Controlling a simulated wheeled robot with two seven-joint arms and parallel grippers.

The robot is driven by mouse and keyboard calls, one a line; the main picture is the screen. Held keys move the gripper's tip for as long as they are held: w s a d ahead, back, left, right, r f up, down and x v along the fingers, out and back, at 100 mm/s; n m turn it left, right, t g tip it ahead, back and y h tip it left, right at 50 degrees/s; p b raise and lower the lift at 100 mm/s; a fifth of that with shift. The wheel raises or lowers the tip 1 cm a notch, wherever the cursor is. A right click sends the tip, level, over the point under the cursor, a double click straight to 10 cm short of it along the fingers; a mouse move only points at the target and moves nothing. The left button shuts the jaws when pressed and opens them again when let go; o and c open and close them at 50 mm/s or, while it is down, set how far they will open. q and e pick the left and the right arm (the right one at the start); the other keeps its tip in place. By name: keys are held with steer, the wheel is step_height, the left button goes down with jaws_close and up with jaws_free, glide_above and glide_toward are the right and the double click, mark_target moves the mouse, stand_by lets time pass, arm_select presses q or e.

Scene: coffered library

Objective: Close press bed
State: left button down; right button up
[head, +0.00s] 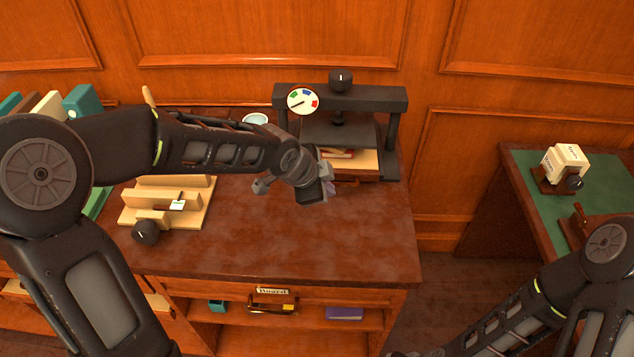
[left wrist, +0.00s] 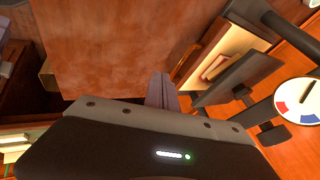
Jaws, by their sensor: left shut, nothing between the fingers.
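The press (head: 391,134) stands at the back of the wooden bench, a dark frame with a crossbeam, a top knob (head: 340,80) and a round coloured dial (head: 302,100). Its press bed (head: 366,160) shows below the dark platen, pale with a reddish item on it, and sticks out toward the front. The bed also shows in the left wrist view (left wrist: 226,54), beside the platen (left wrist: 235,78). My left gripper (head: 328,190) is shut and empty, just in front of the bed's left front side. Whether it touches the bed is unclear. My right gripper is out of view; only its arm shows at the lower right.
A pale wooden jig (head: 165,203) with a dark knob (head: 145,232) lies on the left of the bench. A small bowl (head: 255,119) stands behind my left arm. The bench front (head: 340,235) is clear. A green-topped table (head: 540,185) with a block calendar (head: 564,165) is at right.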

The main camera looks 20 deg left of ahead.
arm_select(q)
steer(key=v, duration=0.5)
steer(key=shift+s+r, duration=0.15)
steer(key=shift+s, duration=0.05)
steer(key=shift+s, duration=0.1)
